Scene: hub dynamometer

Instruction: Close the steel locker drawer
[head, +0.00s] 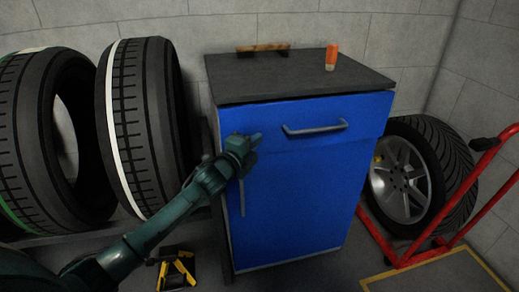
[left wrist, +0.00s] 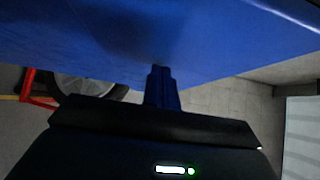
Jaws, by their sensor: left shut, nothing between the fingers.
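The blue steel locker (head: 300,200) stands against the back wall with a dark top (head: 290,75). Its drawer (head: 355,112) is the upper front panel, with a grey bar handle (head: 315,129). The drawer front looks close to the locker body; I cannot tell whether a small gap remains. My left gripper (head: 256,138) is shut and empty, at the drawer's lower left, left of the handle. In the left wrist view its fingers (left wrist: 160,78) point at a blue surface (left wrist: 150,35); contact is unclear. My right gripper is out of view.
An orange-and-white cup-like object (head: 332,57) and a wooden-handled brush-like item (head: 262,48) sit on the locker top. Tyres (head: 140,120) stand at the left. A wheel (head: 410,180) and red hand truck (head: 470,215) are at the right. A yellow-and-black object (head: 177,270) lies on the floor.

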